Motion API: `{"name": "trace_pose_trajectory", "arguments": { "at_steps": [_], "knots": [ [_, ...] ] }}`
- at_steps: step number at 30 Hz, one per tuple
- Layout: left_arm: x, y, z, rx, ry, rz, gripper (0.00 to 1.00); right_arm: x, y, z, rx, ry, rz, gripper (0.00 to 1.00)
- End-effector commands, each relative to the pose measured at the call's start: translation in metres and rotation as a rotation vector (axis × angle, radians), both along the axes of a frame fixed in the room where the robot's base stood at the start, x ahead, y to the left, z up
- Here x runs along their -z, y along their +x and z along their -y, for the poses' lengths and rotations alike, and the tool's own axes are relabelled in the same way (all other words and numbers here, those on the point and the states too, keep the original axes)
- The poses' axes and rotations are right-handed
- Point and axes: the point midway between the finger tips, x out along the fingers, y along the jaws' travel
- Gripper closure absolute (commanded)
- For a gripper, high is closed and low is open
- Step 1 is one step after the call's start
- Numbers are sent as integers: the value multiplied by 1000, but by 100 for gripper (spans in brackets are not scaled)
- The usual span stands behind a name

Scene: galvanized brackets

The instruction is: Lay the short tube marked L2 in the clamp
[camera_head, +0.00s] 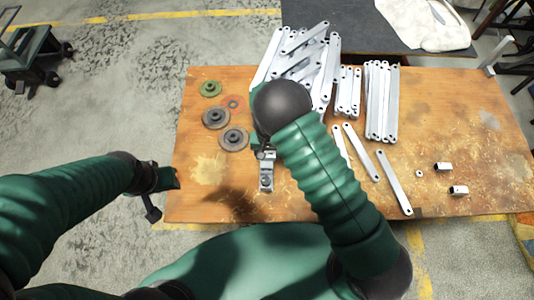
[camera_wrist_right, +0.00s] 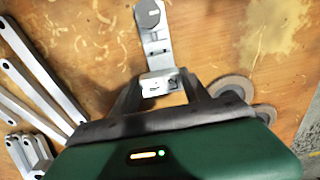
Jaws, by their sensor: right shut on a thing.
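The clamp (camera_head: 266,183) is a narrow silver metal piece near the table's front edge. It also shows in the right wrist view (camera_wrist_right: 154,40), running up from the fingertips. My right gripper (camera_wrist_right: 160,88) is shut on a short silver tube (camera_wrist_right: 156,86) with a dark open end, at the near end of the clamp. Its mark is too small to read, and I cannot tell whether it touches the clamp. In the head view my right arm hides most of that gripper. My left gripper (camera_head: 165,182) is off the table's left edge; its jaws are unclear.
Two short tubes (camera_head: 443,166) (camera_head: 459,190) lie at the table's right. Long flat bars (camera_head: 381,100) lie in stacks at the back, with several loose ones (camera_head: 394,182) in front. Round discs (camera_head: 234,138) lie left of the clamp. The table's (camera_head: 480,125) front left is clear.

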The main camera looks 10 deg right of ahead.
Motion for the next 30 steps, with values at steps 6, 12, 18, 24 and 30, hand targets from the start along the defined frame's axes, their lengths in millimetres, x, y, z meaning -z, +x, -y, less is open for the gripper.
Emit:
{"name": "trace_pose_trajectory", "arguments": {
  "at_steps": [6, 12, 18, 24, 30],
  "knots": [
    [23, 0, 0, 0, 0, 0, 64, 23, 0, 0, -1, 0, 0, 88],
    [32, 0, 0, -1, 0, 0, 64, 39, 0, 0, -1, 0, 1, 88],
    [36, 0, 0, 0, 0, 0, 64, 47, 0, 0, -1, 0, 1, 88],
    [36, 0, 0, 0, 0, 0, 64, 47, 0, -1, -1, 0, 1, 88],
    [36, 0, 0, -1, 0, 0, 64, 47, 0, 0, -1, 0, 1, 88]
  ]
}}
